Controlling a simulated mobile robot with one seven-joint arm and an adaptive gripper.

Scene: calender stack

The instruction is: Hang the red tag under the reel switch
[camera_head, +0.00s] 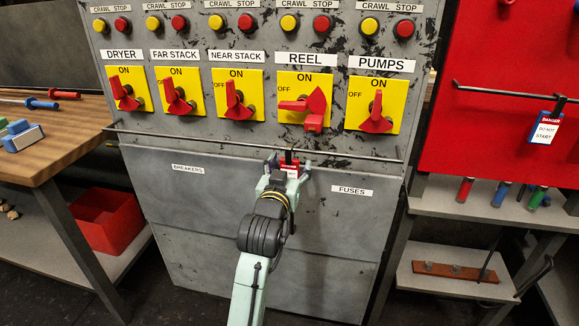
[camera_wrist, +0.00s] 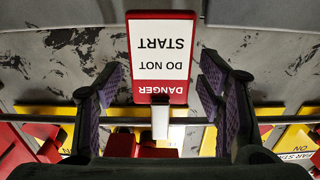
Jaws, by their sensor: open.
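The red tag (camera_head: 290,170), with a white DANGER DO NOT START panel, hangs at the metal rail (camera_head: 220,143), below and slightly left of the reel switch (camera_head: 304,104). In the wrist view the tag (camera_wrist: 162,58) appears upside down, and its pale stem reaches the rail (camera_wrist: 270,119). Whether its hook is fully over the rail is hard to tell. The reel switch's red handle points left, towards OFF. My gripper (camera_head: 288,166) is open around the tag. In the wrist view its fingers (camera_wrist: 163,80) stand apart from the tag on both sides.
The rail runs across the cabinet under all the switches. A blue-backed tag (camera_head: 546,129) hangs from a rod on the red board (camera_head: 500,60) at right. A wooden bench (camera_head: 75,120) with tools stands at left. A red bin (camera_head: 108,222) sits below it.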

